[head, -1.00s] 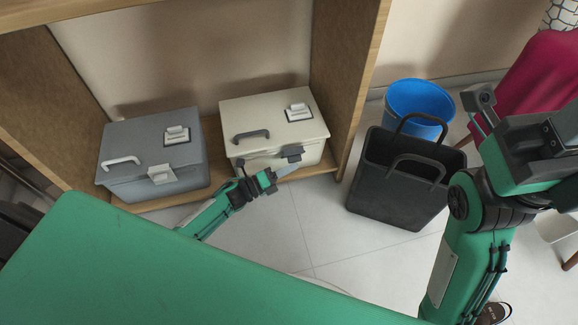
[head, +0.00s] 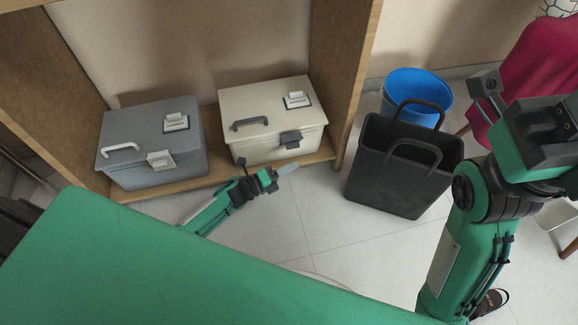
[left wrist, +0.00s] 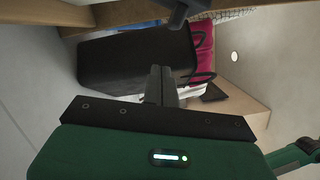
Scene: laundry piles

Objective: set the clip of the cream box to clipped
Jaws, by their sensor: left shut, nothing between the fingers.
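The cream box (head: 262,111) stands closed on the low shelf, to the right of the grey box. Its dark clip (head: 290,139) is on the front face near the lid edge. I cannot tell for certain whether it is latched. My left gripper (head: 292,168) is in front of and below the cream box, apart from the clip in the head view. Its fingers are shut and empty; the closed fingertips also show in the left wrist view (left wrist: 161,82). My right arm is at the right of the head view, but its fingers do not show.
The grey box (head: 155,143) stands to the left on the same shelf. A black bag (head: 395,180) and a blue bin (head: 420,88) stand right of the shelf's side panel (head: 340,90). A magenta chair (head: 530,70) is behind.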

